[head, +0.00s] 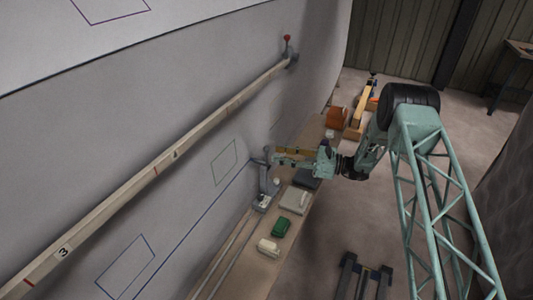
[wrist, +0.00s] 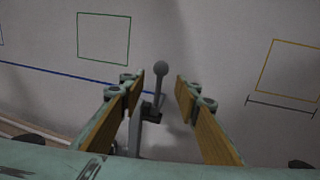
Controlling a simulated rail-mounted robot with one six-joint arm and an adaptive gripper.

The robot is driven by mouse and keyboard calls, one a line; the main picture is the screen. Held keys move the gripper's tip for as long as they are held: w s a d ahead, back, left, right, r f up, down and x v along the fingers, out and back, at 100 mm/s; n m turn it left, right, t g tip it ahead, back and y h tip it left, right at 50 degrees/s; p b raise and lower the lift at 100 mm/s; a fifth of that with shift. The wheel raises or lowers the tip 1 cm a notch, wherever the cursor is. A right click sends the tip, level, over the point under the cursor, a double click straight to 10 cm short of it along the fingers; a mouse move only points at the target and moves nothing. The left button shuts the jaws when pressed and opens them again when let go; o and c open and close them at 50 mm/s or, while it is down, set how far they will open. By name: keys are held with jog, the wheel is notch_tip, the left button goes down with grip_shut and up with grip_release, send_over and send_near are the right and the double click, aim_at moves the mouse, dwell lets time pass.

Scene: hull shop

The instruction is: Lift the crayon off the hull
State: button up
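The hull (head: 130,130) is a large pale grey curved wall, which also fills the wrist view (wrist: 220,40). A blue line (head: 205,205) runs along it and ends near my gripper (head: 277,156). In the wrist view my gripper (wrist: 160,82) is open, its two wood-padded fingers spread apart. A grey upright post with a round knob (wrist: 160,70) stands in the gap, with clear space on both sides. The post's grey bracket (head: 263,185) shows below the gripper in the head view. I cannot make out a separate crayon in either view.
A long pale batten (head: 160,165) with red marks crosses the hull, with a red knob (head: 287,38) at its far end. A narrow bench (head: 245,270) below carries a green block (head: 281,227), white blocks (head: 295,200) and a brown block (head: 337,117).

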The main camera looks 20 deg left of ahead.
aim_at(266, 152)
jog(key=shift+s+a, duration=0.15)
jog(key=shift+a, duration=1.4)
jog(key=shift+s+a, duration=0.1)
jog(key=shift+a, duration=1.45)
jog(key=shift+c, duration=0.5)
grip_shut()
